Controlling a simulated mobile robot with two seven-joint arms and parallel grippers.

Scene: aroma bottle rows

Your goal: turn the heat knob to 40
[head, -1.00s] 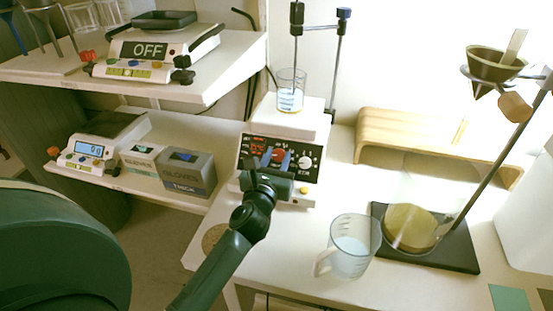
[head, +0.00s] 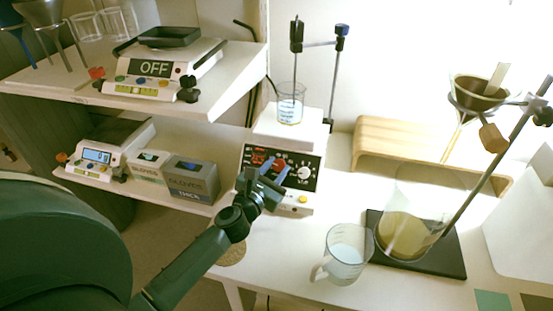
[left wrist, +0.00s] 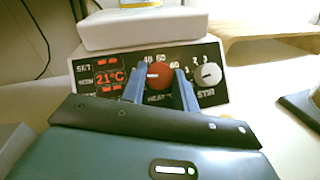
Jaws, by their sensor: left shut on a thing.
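The white hotplate stirrer (head: 286,132) stands on the bench with its black control panel facing me. The red heat knob (left wrist: 158,75) is on the panel, with printed numbers 40, 60 and 80 around its top. My left gripper (head: 275,166) has its two blue fingers on either side of the knob, shut on it. In the left wrist view the gripper (left wrist: 159,88) shows the knob between its fingers. The red display (left wrist: 110,78) reads 21°C. My right gripper is not in view.
The white stir knob (left wrist: 207,75) is just right of the heat knob. A beaker (head: 290,102) stands on the hotplate. A measuring jug (head: 347,253) and a flask (head: 408,235) stand to the right. Glove boxes (head: 192,180) and scales are on the left shelves.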

